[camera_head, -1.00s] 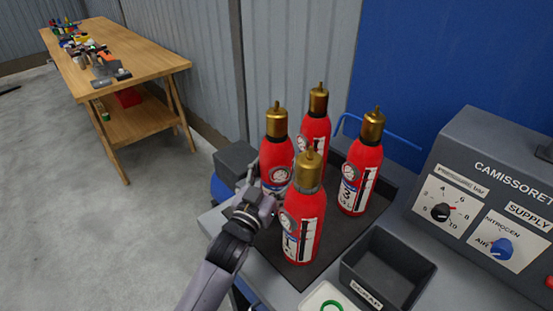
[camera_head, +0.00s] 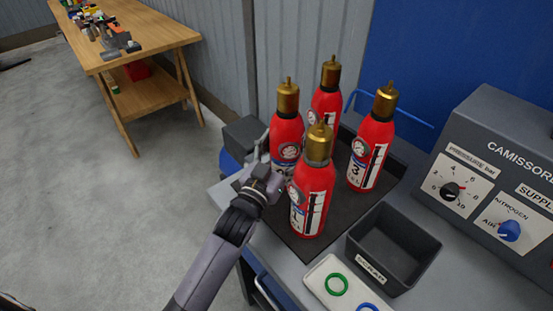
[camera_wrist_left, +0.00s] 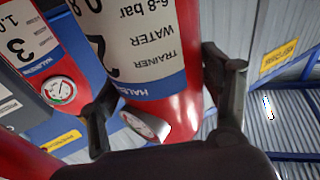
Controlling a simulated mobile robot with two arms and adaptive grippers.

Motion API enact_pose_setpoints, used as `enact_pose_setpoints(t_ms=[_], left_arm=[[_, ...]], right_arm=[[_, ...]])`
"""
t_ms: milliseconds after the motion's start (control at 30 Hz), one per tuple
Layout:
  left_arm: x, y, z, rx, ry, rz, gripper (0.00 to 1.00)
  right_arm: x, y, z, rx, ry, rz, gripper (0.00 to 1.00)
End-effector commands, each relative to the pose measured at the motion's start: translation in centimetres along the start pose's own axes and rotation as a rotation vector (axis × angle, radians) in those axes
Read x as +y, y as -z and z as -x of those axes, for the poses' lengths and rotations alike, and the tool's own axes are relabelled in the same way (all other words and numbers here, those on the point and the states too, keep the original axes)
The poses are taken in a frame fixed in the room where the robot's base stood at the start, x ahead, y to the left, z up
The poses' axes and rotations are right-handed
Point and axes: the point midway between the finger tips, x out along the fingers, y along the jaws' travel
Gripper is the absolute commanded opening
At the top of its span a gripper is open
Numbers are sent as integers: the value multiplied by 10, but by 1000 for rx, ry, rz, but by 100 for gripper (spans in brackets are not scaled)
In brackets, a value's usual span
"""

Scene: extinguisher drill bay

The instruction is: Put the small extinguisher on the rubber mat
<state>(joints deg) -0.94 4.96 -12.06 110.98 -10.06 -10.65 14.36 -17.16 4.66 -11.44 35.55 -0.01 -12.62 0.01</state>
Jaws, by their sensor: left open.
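Several red extinguishers with brass tops stand upright, close together, on a dark mat (camera_head: 348,220) on the grey bench. Number 1 (camera_head: 311,203) is in front, number 3 (camera_head: 369,150) at the right, and another (camera_head: 325,108) at the back. Which is the small one is not clear; they look alike in size. My left gripper (camera_head: 266,163) is open at the left-hand extinguisher (camera_head: 286,136). In the left wrist view this extinguisher, labelled 2 (camera_wrist_left: 150,55), stands between the two open fingers (camera_wrist_left: 163,110); contact cannot be told. My right gripper is not in view.
A black scrap bin (camera_head: 393,246) and a white tray (camera_head: 318,277) with green and blue rings are at the front right. A grey control panel (camera_head: 500,170) stands at the right. A wooden table (camera_head: 150,40) with tools is at the far left.

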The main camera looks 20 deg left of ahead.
Motion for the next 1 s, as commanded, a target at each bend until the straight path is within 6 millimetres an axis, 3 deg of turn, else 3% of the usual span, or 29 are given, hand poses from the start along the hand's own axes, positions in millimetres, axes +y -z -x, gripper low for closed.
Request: enact_pose_setpoints(t_ms=[500, 700, 1000], left_arm=[[0, -3, 99, -3, 0, 0, 72], [0, -1, 114, -2, 0, -1, 72], [0, 0, 115, -1, 0, -1, 72]], right_arm=[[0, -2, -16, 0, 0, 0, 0], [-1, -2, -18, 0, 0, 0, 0], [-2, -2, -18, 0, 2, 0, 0]])
